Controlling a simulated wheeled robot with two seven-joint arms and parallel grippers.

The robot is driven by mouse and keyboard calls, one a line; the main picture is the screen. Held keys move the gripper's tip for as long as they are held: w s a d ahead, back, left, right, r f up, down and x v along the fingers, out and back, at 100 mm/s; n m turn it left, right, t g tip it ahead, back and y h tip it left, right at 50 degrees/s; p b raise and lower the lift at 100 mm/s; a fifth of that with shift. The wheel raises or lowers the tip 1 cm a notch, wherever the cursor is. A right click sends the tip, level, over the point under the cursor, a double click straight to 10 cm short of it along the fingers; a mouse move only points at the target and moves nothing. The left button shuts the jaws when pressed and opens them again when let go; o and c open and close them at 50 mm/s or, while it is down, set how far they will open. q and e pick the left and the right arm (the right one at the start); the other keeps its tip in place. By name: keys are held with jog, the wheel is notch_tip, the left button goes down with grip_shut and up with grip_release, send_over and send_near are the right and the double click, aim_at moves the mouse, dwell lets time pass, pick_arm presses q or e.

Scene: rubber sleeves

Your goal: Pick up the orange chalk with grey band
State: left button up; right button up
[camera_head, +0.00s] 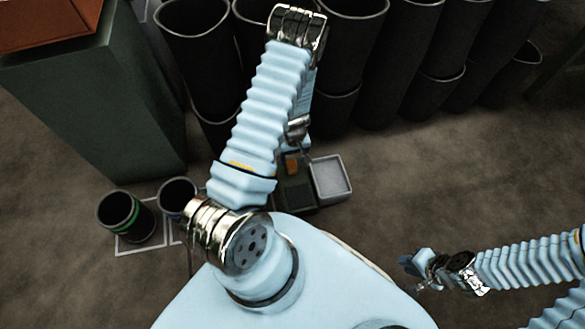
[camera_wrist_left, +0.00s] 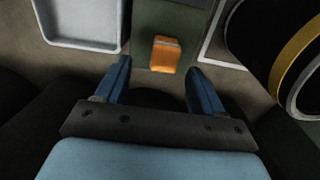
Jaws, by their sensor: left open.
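The orange chalk (camera_wrist_left: 166,56) lies on a dark green strip in the left wrist view, with a grey band near its far end. It also shows small in the head view (camera_head: 292,163), beside my arm. My left gripper (camera_wrist_left: 159,69) is open, its two blue fingers apart on either side of the chalk's near end in the picture. I cannot tell the height gap, and nothing is held. In the head view my left arm largely hides that gripper. My right gripper (camera_head: 415,272) is at the lower right, away from the chalk; its jaws are too small to read.
A pale grey tray (camera_head: 346,190) sits right of the green strip. Two dark cups, one green-banded (camera_head: 125,216), stand at left on white-outlined squares. A yellow-banded dark cylinder (camera_wrist_left: 296,48) is close at right in the wrist view. Tall black sleeves (camera_head: 430,45) line the back.

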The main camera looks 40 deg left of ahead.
aim_at(292, 164)
pick_arm(q)
jog(key=f, duration=0.2)
jog(key=f+b, duration=0.1)
jog(key=f, duration=0.2)
jog(key=shift+s+a+f, duration=0.25)
jog(key=shift+f, duration=0.1)
jog(key=c, duration=1.1)
notch_tip(292, 164, up, 10)
jog(key=shift+r+p, duration=0.1)
jog(key=shift+p, duration=1.05)
